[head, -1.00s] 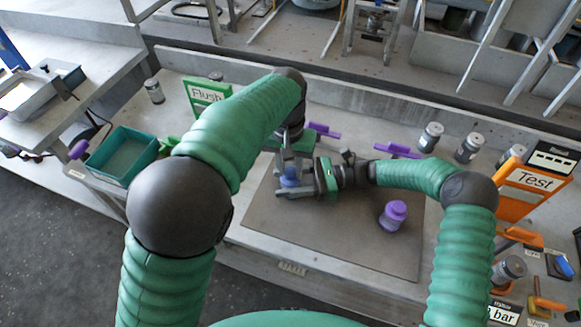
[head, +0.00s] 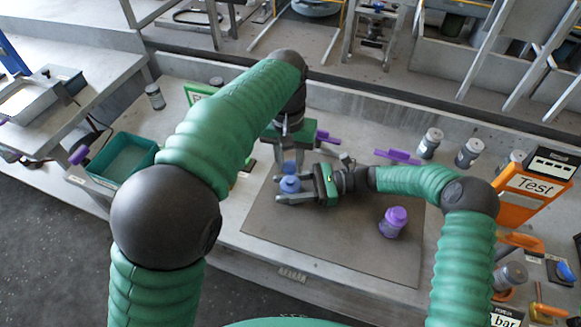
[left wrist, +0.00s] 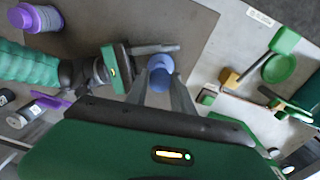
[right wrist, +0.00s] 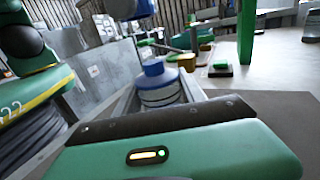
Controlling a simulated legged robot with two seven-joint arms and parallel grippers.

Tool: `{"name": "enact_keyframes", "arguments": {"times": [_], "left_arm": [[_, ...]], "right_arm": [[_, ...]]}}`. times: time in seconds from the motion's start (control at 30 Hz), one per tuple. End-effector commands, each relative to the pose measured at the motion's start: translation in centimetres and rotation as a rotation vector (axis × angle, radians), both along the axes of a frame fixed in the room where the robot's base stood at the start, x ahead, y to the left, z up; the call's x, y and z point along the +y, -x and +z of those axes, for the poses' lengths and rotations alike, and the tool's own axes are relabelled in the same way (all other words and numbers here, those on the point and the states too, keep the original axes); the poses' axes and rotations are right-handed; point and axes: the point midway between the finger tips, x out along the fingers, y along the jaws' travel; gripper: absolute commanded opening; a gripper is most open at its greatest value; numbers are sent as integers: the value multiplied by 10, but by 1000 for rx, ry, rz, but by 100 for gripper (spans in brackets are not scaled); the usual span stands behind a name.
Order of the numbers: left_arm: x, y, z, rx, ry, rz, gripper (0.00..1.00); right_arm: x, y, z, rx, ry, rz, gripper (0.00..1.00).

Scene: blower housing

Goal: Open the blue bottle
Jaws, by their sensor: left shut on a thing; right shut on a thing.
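The blue bottle (head: 289,185) is upright above the grey mat, held in my right gripper (head: 296,198). The right wrist view shows its grey body and blue top (right wrist: 155,76) between the fingers. My left gripper (head: 288,160) is shut on the blue cap (head: 290,167). The right wrist view shows the cap (right wrist: 130,8) above the bottle, with a gap between them. In the left wrist view, the cap (left wrist: 160,65) sits between the left fingertips and hides most of the bottle below.
A purple-capped bottle (head: 393,222) stands on the mat (head: 330,240) at right. Several grey jars, such as this one (head: 430,142), stand at the back right by the orange Test stand (head: 535,190). A green bin (head: 125,158) is at left. The mat's front is clear.

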Motion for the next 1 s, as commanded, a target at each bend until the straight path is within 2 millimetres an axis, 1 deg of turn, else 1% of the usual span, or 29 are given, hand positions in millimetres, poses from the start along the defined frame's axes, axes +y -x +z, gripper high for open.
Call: {"name": "enact_keyframes", "arguments": {"times": [0.03, 0.1, 0.27, 0.3, 0.47, 0.5, 0.77, 0.83, 0.93, 1.0], "left_arm": [[0, 0, 5, -1, 0, 0, 0], [0, 0, 9, 0, -1, 0, 0], [1, 0, 9, 1, -1, 0, 0], [1, 0, 9, 1, -1, 0, 0], [1, 0, 9, 1, -1, 0, 0], [1, 0, 9, 1, -1, 0, 0], [1, 0, 9, 1, -1, 1, 0], [1, 0, 9, 1, -1, 1, 0], [1, 0, 9, 1, -1, 1, 0], [1, 0, 9, 1, -1, 1, 0]], "right_arm": [[0, 0, 0, 0, 1, 0, 0], [0, 0, 0, 0, 1, 0, 0], [0, 0, 0, 1, 0, 1, 0], [0, 0, 0, 1, 0, 1, 50], [0, 0, 0, 0, 0, 1, 71], [0, 0, 0, 0, 0, 1, 73], [-1, 0, 0, 0, 0, 0, 73], [-4, -1, 0, 0, 0, 0, 73], [-20, -4, -1, -1, 1, -4, 73], [-36, -7, -1, 0, 1, -4, 73]]}}
